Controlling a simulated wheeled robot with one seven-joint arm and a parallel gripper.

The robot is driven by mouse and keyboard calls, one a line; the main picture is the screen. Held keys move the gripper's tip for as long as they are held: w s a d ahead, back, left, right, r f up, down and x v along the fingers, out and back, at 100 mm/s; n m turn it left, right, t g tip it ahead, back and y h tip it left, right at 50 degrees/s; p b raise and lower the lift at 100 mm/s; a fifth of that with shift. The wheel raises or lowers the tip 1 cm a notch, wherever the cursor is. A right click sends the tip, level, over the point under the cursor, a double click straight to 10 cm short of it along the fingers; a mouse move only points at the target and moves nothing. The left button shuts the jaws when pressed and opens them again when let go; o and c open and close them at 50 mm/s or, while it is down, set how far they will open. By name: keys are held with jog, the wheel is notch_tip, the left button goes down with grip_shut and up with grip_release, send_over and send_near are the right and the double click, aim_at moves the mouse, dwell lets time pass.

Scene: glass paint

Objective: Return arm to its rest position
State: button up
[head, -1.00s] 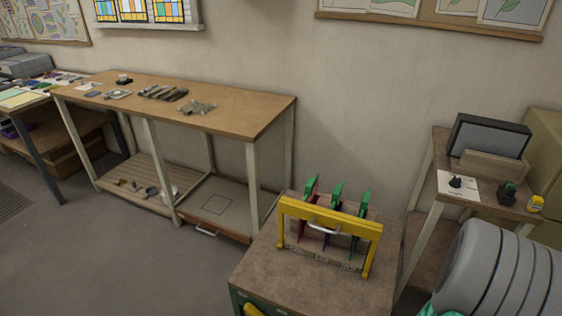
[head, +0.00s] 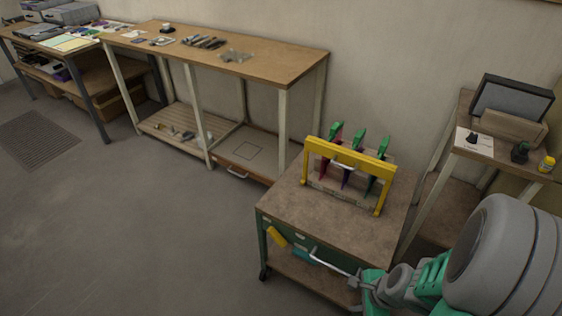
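My arm (head: 487,262), grey and green, comes in at the lower right of the head view. Its far end, with what seems to be my gripper (head: 366,286), is low beside the front of a small cart (head: 290,207). The fingers are too small and overlapped to tell whether they are open or shut. A silver rod (head: 330,264) runs up and left from there, with teal and yellow pieces (head: 278,237) along the cart's front. I cannot tell whether the rod is held or belongs to the cart.
On the cart stands a yellow-framed rack (head: 345,156) with green-handled tools. A long workbench (head: 270,60) is behind left, and another table (head: 105,50) is at far left. A side table (head: 470,150) with a dark panel (head: 512,100) stands right.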

jog(key=w+a+r+n+h+p, duration=0.1)
jog(key=w+a+r+n, duration=0.1)
jog(key=r+n, duration=0.7)
jog(key=w+a+r+n+h+p, duration=0.1)
jog(key=w+a+r+n+p, duration=0.1)
jog(key=r+n, duration=0.7)
notch_tip(320, 180, up, 8)
jog(key=shift+a+r, duration=0.2)
jog(key=shift+a, duration=0.3)
